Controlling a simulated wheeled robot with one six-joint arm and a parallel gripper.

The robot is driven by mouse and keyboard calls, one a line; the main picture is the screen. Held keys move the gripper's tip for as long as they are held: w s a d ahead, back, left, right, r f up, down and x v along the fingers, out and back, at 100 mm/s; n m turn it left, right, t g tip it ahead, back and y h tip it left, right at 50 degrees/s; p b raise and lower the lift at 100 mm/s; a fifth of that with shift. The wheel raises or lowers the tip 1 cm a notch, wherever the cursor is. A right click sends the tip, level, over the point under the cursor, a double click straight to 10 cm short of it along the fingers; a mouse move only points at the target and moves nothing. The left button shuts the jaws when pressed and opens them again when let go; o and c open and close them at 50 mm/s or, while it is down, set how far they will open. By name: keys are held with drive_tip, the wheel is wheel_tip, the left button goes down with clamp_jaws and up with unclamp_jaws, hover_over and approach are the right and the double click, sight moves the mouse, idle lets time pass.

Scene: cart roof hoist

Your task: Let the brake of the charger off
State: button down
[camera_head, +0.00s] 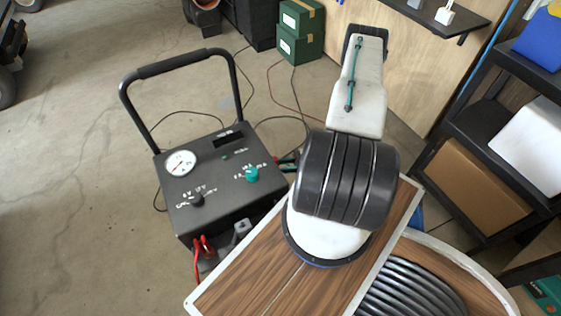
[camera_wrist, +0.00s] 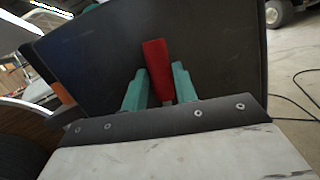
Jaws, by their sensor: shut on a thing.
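The charger (camera_head: 222,182) is a dark grey box with a tall black handle, a round white gauge and knobs on its sloped top. It stands on the floor left of my arm. In the wrist view its dark side panel (camera_wrist: 215,60) fills the middle. A red lever (camera_wrist: 155,55), which looks like the brake, stands up in front of that panel. My gripper (camera_wrist: 160,72) has teal fingers, one on each side of the lever, and is shut on it. In the head view my arm mostly hides the gripper and the lever.
Red clamps (camera_head: 204,246) hang at the charger's front, and cables lie on the floor behind it. Green boxes (camera_head: 300,32) stand at the back. A shelf (camera_head: 490,130) with boxes is close on the right. The floor at left is open.

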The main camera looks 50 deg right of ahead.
drive_tip(key=shift+s+a+n+y, duration=0.25)
drive_tip(key=shift+s+n, duration=0.45)
drive_tip(key=shift+n, duration=0.6)
drive_tip(key=c, duration=1.1)
unclamp_jaws()
drive_tip(key=shift+s+d, duration=0.1)
drive_tip(key=shift+d, duration=0.05)
drive_tip(key=v, duration=0.7)
drive_tip(key=shift+d, duration=0.3)
drive_tip(key=shift+s+f, duration=0.1)
drive_tip(key=shift+f, duration=0.1)
